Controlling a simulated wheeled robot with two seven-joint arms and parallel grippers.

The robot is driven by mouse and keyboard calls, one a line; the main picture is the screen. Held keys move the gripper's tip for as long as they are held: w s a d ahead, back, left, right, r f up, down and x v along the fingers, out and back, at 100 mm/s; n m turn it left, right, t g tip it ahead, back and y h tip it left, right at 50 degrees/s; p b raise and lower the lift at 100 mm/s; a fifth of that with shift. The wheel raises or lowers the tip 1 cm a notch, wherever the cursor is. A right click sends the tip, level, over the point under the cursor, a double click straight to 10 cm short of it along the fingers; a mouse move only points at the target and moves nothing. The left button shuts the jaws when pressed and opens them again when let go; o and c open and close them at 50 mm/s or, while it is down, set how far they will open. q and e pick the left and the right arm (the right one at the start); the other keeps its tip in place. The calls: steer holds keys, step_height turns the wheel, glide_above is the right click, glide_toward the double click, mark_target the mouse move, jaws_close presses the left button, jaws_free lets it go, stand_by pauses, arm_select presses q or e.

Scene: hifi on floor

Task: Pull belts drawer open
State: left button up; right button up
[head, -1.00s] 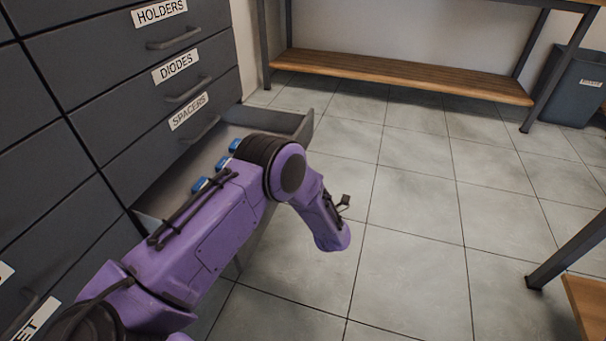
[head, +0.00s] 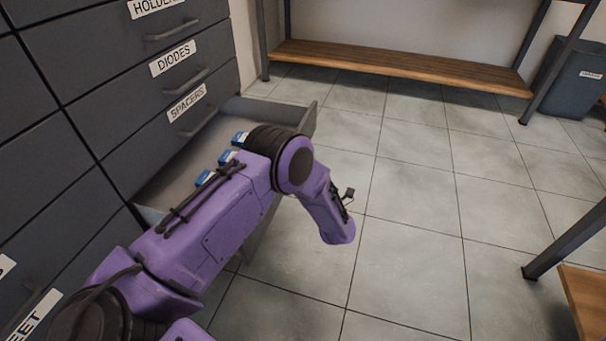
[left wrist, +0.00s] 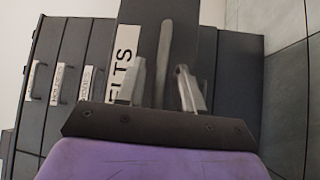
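The belts drawer (head: 312,122) is the bottom one in its column and stands pulled out, with several blue-and-white boxes (head: 228,157) inside. The left wrist view shows its front (left wrist: 235,75) with a partly covered label reading "ELTS" (left wrist: 123,62) and a bar handle (left wrist: 164,55). My left gripper (left wrist: 161,88) is open, with one finger on each side of the handle. Gaps show between handle and fingers; contact lower down is hidden. In the head view my purple left arm covers part of the drawer, and the left fingers are hidden. My right gripper is not in view.
The drawers above, labelled SPACERS (head: 187,103), DIODES (head: 173,59) and HOLDERS (head: 155,6), are closed. A bench with a wooden shelf (head: 400,68) stands at the back. A dark bin (head: 575,80) is at the right. Tiled floor (head: 420,200) is clear beyond the drawer.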

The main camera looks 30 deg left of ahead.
arm_select(q)
steer(key=p+v, duration=0.2)
steer(key=v, duration=0.8)
steer(key=shift+d+p, duration=0.25)
steer(key=shift+p, duration=0.1)
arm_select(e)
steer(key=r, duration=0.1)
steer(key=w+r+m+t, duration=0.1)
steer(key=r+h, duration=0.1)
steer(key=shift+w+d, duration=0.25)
